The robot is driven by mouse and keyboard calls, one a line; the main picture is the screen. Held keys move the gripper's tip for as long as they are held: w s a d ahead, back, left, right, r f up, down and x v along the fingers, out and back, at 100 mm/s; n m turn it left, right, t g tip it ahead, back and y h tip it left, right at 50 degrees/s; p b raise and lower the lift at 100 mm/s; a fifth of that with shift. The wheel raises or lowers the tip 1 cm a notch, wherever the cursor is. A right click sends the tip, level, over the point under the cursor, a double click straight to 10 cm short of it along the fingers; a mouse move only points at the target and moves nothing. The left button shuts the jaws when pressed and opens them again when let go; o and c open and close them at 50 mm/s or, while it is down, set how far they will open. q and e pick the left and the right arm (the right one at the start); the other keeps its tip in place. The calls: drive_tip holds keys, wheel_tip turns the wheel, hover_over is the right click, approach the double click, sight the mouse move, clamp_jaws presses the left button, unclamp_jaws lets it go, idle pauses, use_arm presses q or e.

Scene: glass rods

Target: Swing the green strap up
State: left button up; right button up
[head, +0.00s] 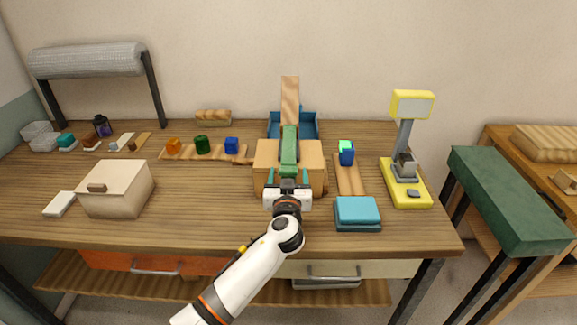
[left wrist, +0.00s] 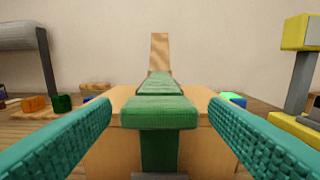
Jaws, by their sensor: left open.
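The green strap (head: 289,146) lies along the top of an orange-brown wooden box (head: 313,160) near the middle of the bench. In the left wrist view the strap (left wrist: 160,112) runs over the top toward me, and its near end hangs down the front of the box (left wrist: 205,140). My left gripper (head: 288,180) is at the front of the box. Its teal fingers are open, one on each side of the strap, with a gap between them and it. My right gripper is in neither view.
Behind the box are a blue tray (head: 309,126) and an upright wooden board (head: 290,95). Teal slabs (head: 357,212) and a yellow-based scale (head: 419,190) stand to the right. A beige box (head: 125,190) stands at left. Bench between beige box and arm is clear.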

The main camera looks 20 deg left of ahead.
use_arm(q)
drive_tip(key=shift+x, duration=1.7)
